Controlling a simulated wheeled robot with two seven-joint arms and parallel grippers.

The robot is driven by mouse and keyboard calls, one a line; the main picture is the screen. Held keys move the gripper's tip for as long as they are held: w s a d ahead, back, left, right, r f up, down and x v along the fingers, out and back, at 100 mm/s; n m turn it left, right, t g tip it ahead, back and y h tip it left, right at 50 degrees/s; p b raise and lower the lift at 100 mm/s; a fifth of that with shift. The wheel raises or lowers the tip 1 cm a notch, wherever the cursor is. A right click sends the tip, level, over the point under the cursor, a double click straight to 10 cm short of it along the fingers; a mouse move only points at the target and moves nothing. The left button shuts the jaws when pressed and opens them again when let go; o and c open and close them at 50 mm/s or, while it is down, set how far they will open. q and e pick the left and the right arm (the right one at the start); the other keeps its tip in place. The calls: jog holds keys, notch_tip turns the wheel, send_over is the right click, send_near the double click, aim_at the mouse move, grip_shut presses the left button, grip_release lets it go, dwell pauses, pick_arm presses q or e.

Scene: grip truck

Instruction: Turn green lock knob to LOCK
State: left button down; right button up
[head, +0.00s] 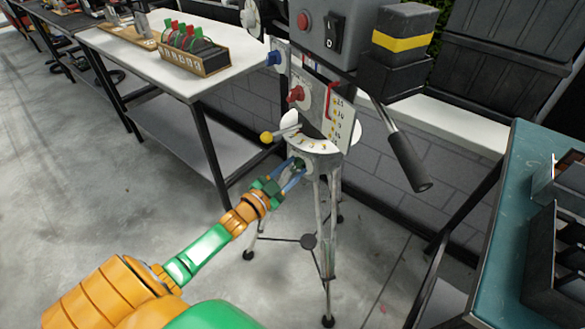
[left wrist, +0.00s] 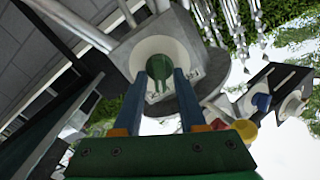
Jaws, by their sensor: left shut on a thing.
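The green lock knob (head: 298,163) sits low on the tripod head, below the curved scale plate. My left gripper (head: 292,178) reaches it from the lower left and is shut on it. In the left wrist view the green knob (left wrist: 160,66) stands in front of a pale round dial, between the two blue-grey fingers (left wrist: 164,100). Small marks show on the dial beside the knob, but they are too small to read. The fingers partly hide the knob. My right gripper is not in view.
Above the green knob are a lever with a yellow ball (head: 267,137), a red knob (head: 296,94) and a blue knob (head: 273,58). A black pan handle (head: 408,160) hangs at the right. A white bench (head: 190,78) stands left, and a teal table (head: 510,200) right.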

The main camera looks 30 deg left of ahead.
pick_arm(q)
jog(key=shift+f+m, duration=0.1)
jog(key=shift+m, duration=0.2)
dwell(0.4)
jog(key=c, duration=0.8)
grip_release()
jog(key=shift+c, duration=0.2)
jog(key=s, duration=0.7)
jog(key=shift+a+p, duration=0.25)
jog(key=shift+p, duration=0.1)
